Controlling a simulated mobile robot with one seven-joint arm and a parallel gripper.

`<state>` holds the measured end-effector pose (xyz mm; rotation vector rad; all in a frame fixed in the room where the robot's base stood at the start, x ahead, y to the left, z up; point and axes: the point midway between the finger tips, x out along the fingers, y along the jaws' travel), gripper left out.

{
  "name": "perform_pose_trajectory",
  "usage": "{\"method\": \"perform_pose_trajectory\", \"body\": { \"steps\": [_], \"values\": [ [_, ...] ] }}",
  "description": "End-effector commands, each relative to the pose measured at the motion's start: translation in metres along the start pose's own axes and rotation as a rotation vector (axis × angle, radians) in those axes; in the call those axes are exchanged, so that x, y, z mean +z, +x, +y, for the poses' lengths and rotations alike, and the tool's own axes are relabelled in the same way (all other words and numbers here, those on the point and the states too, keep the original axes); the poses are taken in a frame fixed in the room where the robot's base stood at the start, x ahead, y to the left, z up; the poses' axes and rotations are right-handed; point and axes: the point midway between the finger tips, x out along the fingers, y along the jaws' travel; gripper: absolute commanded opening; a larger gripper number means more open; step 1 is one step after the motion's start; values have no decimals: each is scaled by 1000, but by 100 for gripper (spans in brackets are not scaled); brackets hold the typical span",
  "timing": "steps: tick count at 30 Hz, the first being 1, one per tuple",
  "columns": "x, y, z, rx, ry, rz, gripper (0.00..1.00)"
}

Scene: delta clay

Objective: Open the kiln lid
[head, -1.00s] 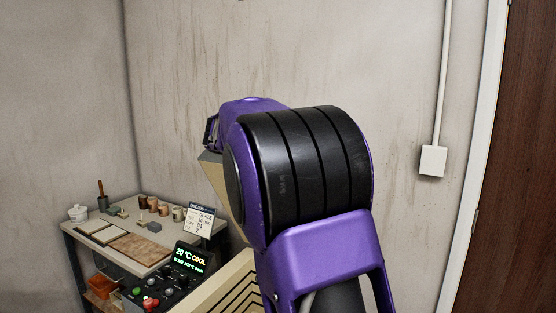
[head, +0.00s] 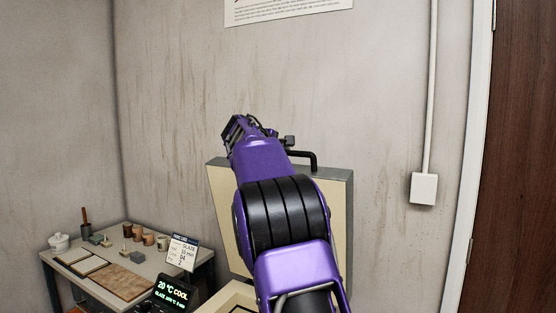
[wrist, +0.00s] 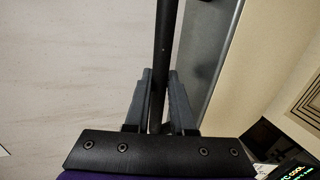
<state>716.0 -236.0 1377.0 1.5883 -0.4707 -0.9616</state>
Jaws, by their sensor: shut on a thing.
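The kiln lid (head: 225,205) stands steeply raised in the head view, its cream inner face towards me and its edge grey. Its black bar handle (head: 308,155) shows at the top edge, behind my arm. In the wrist view the handle (wrist: 163,40) runs between the two fingers of my gripper (wrist: 160,85), which is shut on it. The lid's grey edge (wrist: 213,75) lies just right of the fingers there. The kiln body (head: 232,298) shows below the lid, mostly hidden by my arm. Dark heating lines of the kiln (wrist: 305,100) show at the right of the wrist view.
A worktable (head: 150,262) with pots, tiles and a glaze card (head: 182,253) stands at the left. The kiln's control display (head: 172,292) reads 20 °C COOL. The wall (head: 170,130) rises behind the lid. A conduit box (head: 423,189) and a brown door (head: 520,150) are at the right.

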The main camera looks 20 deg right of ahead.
Motion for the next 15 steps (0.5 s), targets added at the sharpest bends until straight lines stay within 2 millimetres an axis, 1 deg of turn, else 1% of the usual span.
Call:
{"method": "perform_pose_trajectory", "body": {
  "steps": [1,6,15],
  "values": [
    [0,6,3,0,4,-1,0],
    [0,19,11,1,3,0,0],
    [0,31,18,0,2,0,0]
  ]
}}
